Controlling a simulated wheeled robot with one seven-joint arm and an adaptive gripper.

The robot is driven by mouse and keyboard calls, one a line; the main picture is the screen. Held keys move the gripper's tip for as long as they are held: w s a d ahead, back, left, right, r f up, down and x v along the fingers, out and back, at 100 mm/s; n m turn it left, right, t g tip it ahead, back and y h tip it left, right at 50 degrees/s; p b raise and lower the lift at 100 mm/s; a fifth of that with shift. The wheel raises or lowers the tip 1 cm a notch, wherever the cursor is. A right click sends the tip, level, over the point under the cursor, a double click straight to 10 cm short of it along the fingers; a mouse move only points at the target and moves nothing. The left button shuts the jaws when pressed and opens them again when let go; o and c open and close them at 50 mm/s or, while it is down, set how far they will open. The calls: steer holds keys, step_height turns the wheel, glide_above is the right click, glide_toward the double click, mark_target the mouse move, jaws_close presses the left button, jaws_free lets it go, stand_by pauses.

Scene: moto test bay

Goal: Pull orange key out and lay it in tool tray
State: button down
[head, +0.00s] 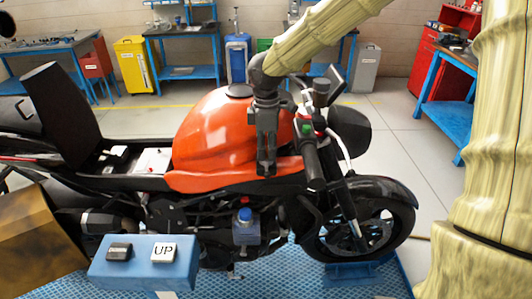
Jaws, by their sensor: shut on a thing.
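My gripper (266,168) points down in front of the motorcycle's orange tank (215,130), left of the handlebar grip. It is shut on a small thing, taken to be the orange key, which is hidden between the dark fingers. I cannot tell whether the key is still in a lock. I cannot make out a tool tray for certain in this view.
The motorcycle's handlebar (312,155) is close on the right of my gripper. Blue workbenches (185,72) and a yellow cabinet (136,66) line the back. Grey floor (400,140) is clear at right.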

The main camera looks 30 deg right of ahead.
mark_target(266, 149)
steer(key=shift+r, duration=0.2)
steer(key=shift+r+p, duration=2.3)
steer(key=shift+r, duration=0.45)
steer(key=shift+r, duration=0.1)
